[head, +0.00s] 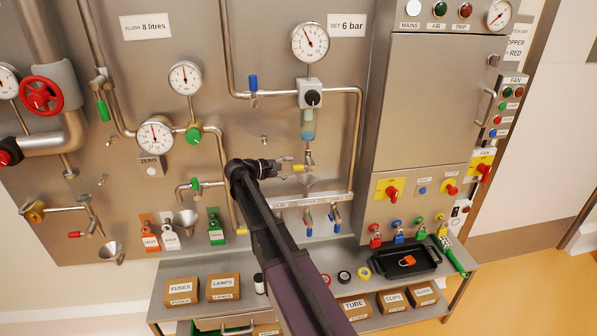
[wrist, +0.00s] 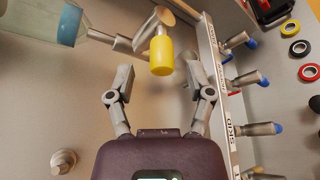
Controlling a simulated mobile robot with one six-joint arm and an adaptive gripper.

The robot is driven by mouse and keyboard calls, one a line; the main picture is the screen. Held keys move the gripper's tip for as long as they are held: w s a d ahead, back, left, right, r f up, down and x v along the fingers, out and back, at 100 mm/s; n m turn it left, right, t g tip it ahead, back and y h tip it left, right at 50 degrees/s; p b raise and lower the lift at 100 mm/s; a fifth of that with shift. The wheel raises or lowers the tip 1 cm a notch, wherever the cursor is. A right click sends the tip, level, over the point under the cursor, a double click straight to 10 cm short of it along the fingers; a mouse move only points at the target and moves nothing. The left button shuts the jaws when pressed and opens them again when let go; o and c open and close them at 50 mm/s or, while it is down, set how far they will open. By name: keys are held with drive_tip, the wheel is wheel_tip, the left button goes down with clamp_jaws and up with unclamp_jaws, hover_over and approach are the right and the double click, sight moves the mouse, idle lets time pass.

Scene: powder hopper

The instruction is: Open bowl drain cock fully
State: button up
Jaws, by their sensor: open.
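The drain cock under the clear filter bowl (head: 308,125) has a yellow handle (head: 299,168), which points left from the cock body in the head view. In the wrist view the yellow handle (wrist: 162,55) is close ahead of my gripper (wrist: 159,76), with its free end towards me. The two fingers stand apart on either side of the handle's line, with gaps visible on both sides. My gripper (head: 284,165) is open and holds nothing. The bowl's blue-tinted end (wrist: 70,22) is at the upper left of the wrist view.
A labelled rail (wrist: 222,100) with several blue-tipped valves (wrist: 262,79) runs close to the right finger in the wrist view. Above the bowl are a regulator (head: 312,96) and a gauge (head: 310,42). A shelf (head: 255,272) with boxes and tape lies below.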

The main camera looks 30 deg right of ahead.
sight(302, 167)
drive_tip(key=shift+b+x, duration=0.45)
drive_tip(key=shift+x, duration=2.05)
drive_tip(key=shift+c, duration=0.2)
